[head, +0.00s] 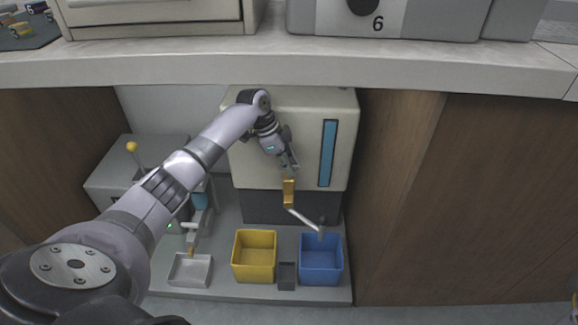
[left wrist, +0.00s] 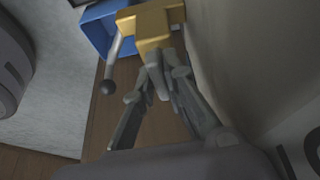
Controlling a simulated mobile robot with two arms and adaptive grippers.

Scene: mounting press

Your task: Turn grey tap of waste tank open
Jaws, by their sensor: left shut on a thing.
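The waste tank (head: 265,125), a cream box with a blue level strip (head: 327,153), stands under the counter. A brass-coloured tap body (head: 288,191) sticks out of its front and also shows in the left wrist view (left wrist: 150,28). My left gripper (head: 291,167) is just above the tap body. In the left wrist view its fingers (left wrist: 160,82) are shut on the small grey tap handle (left wrist: 156,74), partly hidden between them. My right gripper is not in view.
The blue bin (head: 321,262), a yellow bin (head: 254,260) and a small metal tray (head: 190,271) stand on the grey base. A machine with a yellow-knobbed lever (head: 132,147) is at the left. The counter edge (head: 300,70) overhangs; a wooden panel (head: 395,190) closes the right side.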

